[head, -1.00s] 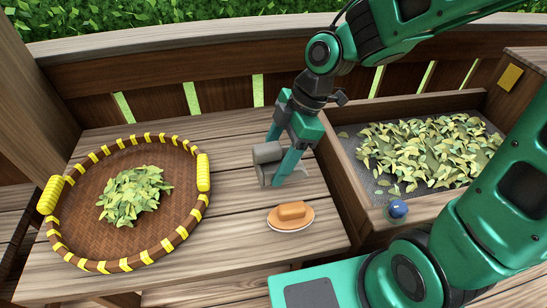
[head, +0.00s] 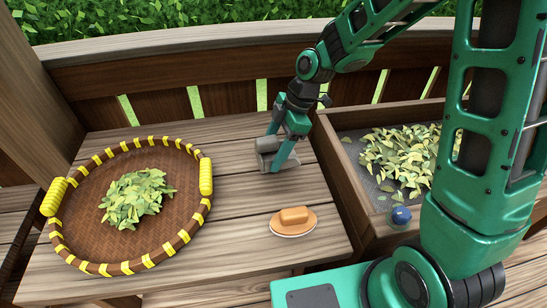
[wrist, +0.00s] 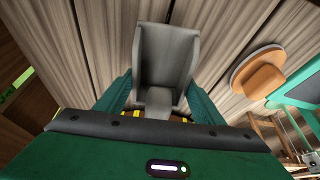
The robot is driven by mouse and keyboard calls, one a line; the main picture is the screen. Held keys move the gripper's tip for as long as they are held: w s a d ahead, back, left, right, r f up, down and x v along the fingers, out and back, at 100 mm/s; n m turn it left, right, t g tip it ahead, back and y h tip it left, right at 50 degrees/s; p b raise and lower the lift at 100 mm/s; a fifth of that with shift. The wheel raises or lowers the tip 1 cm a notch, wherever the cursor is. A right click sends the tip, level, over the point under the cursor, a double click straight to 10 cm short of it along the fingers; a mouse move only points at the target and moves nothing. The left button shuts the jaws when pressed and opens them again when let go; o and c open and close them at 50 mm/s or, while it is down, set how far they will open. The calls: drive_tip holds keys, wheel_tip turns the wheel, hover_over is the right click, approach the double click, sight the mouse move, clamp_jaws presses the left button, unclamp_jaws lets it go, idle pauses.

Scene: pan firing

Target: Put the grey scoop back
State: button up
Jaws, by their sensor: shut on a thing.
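The grey scoop (head: 266,150) is at the right rear part of the wooden table, between the fingers of my gripper (head: 277,157). In the wrist view the scoop (wrist: 166,60) sits between the two green fingers (wrist: 160,95), its open tray pointing away from the palm. My gripper is shut on it. The scoop is at or just above the tabletop; I cannot tell whether it touches. Part of the scoop is hidden by a finger in the head view.
A round woven basket (head: 86,240) with yellow bindings holds leaves on the left.

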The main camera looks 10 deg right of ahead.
sight(273, 157)
drive_tip(key=shift+w+f, duration=0.25)
drive_tip(key=shift+f, duration=0.1)
wheel_tip(273, 157, down, 3)
drive_tip(key=shift+f, duration=0.15)
drive_tip(key=o, duration=1.4)
drive_tip(key=v, duration=1)
drive_tip(key=shift+s+r, duration=0.35)
drive_tip(key=shift+d, duration=0.35)
drive_tip(key=s+d+r+m+h, duration=0.1)
drive_tip(key=s+d+m, duration=0.7)
drive_tip(key=s+d+r+m+h, duration=0.2)
drive_tip(key=s+d+m, duration=0.6)
drive_tip(key=d+m, duration=0.1)
drive_tip(key=s+d+r+m+h, duration=0.1)
drive_tip(key=s+d+r+m, duration=0.1)
drive_tip(key=s+d+m, duration=0.6)
drive_tip(key=shift+s+d+r, duration=0.15)
drive_tip(key=shift+s+d, duration=0.15)
drive_tip(key=shift+d, duration=0.3)
